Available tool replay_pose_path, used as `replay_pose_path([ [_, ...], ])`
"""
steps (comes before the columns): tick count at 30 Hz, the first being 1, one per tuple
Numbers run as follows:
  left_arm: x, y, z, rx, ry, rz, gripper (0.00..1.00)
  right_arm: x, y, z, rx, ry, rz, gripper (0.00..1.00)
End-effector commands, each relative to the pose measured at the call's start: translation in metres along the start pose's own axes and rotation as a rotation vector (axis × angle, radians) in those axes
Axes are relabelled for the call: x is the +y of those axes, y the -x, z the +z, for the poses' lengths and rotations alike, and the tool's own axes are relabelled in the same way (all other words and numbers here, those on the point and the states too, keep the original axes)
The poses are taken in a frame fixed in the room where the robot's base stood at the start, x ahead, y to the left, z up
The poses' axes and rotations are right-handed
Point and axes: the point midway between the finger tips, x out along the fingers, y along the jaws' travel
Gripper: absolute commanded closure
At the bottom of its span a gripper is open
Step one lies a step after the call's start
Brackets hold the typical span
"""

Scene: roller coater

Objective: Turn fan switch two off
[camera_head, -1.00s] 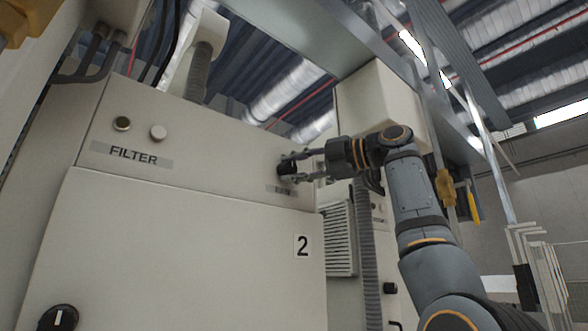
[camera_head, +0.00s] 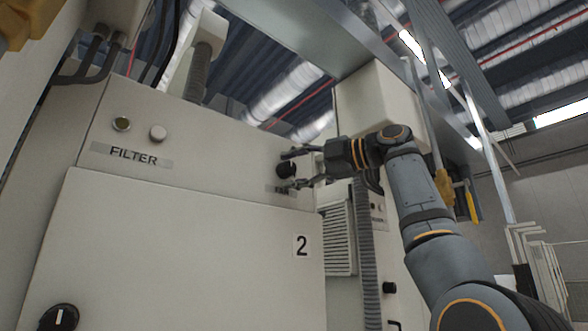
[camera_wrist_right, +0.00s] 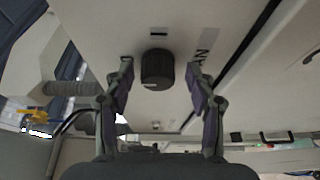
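The fan switch (camera_head: 286,170) is a round black knob on the upper right of the cream cabinet front, above a small grey label reading FAN that is partly covered by a finger. The large number 2 (camera_head: 302,246) is on the panel below. My right gripper (camera_head: 289,171) is open, with one finger above the knob and one below it. In the right wrist view the knob (camera_wrist_right: 157,68) sits between the two spread fingers, with a gap on each side. My left gripper is not in view.
Another black knob (camera_head: 59,318) is at the lower left. A corrugated hose (camera_head: 366,240) and a vent (camera_head: 338,238) stand right of the panel.

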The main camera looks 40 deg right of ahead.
Motion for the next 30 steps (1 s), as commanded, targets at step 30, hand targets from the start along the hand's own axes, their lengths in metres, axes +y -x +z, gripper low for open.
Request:
replay_pose_path([
  [30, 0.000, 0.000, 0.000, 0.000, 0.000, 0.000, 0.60, 0.000, 0.121, -0.001, -0.001, 0.000, 0.002, 0.44],
])
